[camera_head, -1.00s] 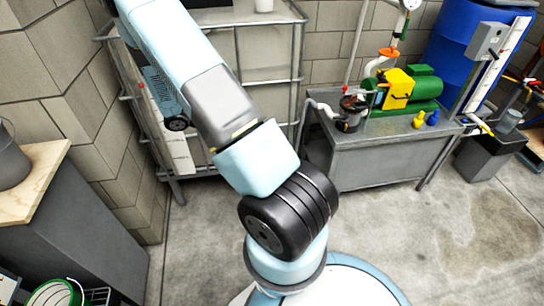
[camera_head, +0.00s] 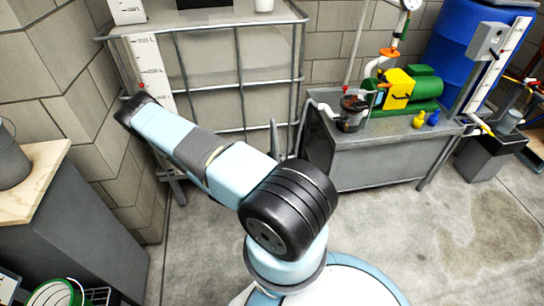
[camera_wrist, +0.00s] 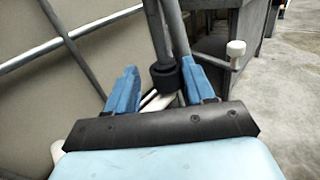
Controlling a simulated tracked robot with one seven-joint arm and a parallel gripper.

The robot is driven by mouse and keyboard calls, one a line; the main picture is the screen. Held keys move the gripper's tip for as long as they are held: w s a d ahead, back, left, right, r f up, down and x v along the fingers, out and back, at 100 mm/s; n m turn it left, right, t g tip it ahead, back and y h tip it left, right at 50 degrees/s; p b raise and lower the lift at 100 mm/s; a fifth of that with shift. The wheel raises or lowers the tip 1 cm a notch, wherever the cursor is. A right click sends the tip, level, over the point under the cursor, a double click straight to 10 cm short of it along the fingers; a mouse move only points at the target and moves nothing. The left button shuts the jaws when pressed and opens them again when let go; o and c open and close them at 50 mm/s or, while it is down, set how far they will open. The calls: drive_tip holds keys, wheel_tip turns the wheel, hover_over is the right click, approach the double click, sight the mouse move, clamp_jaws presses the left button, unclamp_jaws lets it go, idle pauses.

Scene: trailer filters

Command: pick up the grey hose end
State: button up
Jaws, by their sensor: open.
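In the wrist view, my gripper (camera_wrist: 160,80) is open, with a blue finger on either side. A grey hose end (camera_wrist: 164,52) with a black collar (camera_wrist: 166,75) comes down from above and sits between the fingers, nearer the right one. I cannot tell whether either finger touches it. A pale piece shows below the collar, partly hidden by my gripper. In the head view, a grey upright tube (camera_head: 274,138) beside my arm may be the same hose. My gripper is not seen there.
A caged tank (camera_head: 210,62) with metal bars stands behind my arm. A grey bench (camera_head: 385,160) with a green and yellow pump (camera_head: 410,88) is on its right. A wooden-topped cabinet (camera_head: 30,185) is at left. Floor (camera_head: 440,235) at right is clear.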

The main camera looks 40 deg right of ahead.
sight(273, 149)
drive_tip(key=shift+n+t, duration=0.3)
drive_tip(key=shift+n, duration=0.2)
drive_tip(key=d, duration=0.3)
drive_tip(key=w+d+f, duration=0.1)
drive_tip(key=d, duration=0.1)
drive_tip(key=d+f, duration=0.1)
drive_tip(key=d, duration=0.2)
drive_tip(key=shift+w+d, duration=0.15)
drive_tip(key=shift+d, duration=0.2)
drive_tip(key=shift+w+x, duration=0.15)
drive_tip(key=shift+x, duration=1.15)
drive_tip(key=shift+w+x, duration=0.2)
drive_tip(key=shift+x, duration=1.1)
drive_tip(key=shift+a+r, duration=0.1)
drive_tip(key=shift+r, duration=0.1)
clamp_jaws()
